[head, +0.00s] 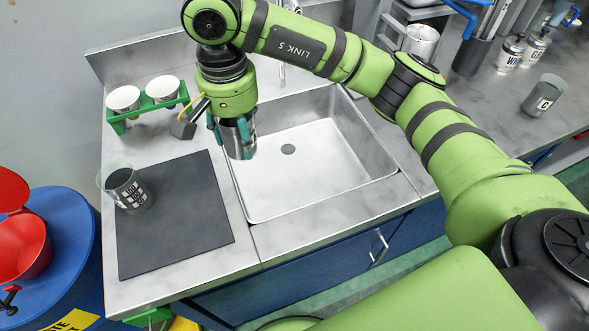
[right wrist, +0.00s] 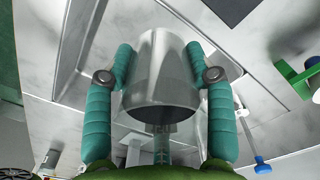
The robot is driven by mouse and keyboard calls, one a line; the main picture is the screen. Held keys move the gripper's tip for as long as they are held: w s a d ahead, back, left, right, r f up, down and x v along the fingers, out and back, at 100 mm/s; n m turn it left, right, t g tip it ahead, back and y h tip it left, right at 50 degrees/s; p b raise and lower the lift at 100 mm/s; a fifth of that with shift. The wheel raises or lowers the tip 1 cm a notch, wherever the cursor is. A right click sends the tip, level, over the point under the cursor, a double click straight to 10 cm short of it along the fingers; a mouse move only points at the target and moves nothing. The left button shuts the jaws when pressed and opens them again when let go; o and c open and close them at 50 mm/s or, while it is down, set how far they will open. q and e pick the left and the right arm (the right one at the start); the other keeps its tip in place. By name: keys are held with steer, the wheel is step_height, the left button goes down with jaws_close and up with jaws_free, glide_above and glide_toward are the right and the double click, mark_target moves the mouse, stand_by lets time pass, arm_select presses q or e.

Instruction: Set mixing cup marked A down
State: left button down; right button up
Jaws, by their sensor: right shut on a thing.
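My right gripper (head: 234,128) is shut on a shiny metal cup (head: 239,146), above the left edge of the sink. In the right wrist view the teal fingers (right wrist: 162,75) press on both sides of the metal cup (right wrist: 160,80). No letter shows on the part of the cup I see, so I cannot tell its mark. A dark square mat (head: 180,222) lies on the counter left of the sink, apart from the cup. My left gripper is not in view.
A labelled container (head: 130,192) stands at the mat's upper left. A green rack (head: 118,127) holds two white-topped cups behind it. The sink basin (head: 315,165) is empty. Most of the mat is clear. A cup marked C (head: 543,95) stands far right.

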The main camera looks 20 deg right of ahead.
steer(key=d+p, duration=0.3)
steer(key=d, duration=0.7)
steer(key=f, duration=0.4)
steer(key=f+p, duration=0.1)
steer(key=f, duration=0.8)
steer(key=shift+s+f+p, duration=0.35)
step_height(320, 180, down, 4)
steer(key=shift+a+f+p, duration=0.1)
steer(key=shift+p, duration=0.3)
steer(key=shift+f, duration=0.1)
steer(key=shift+f, duration=0.15)
steer(key=o, duration=1.2)
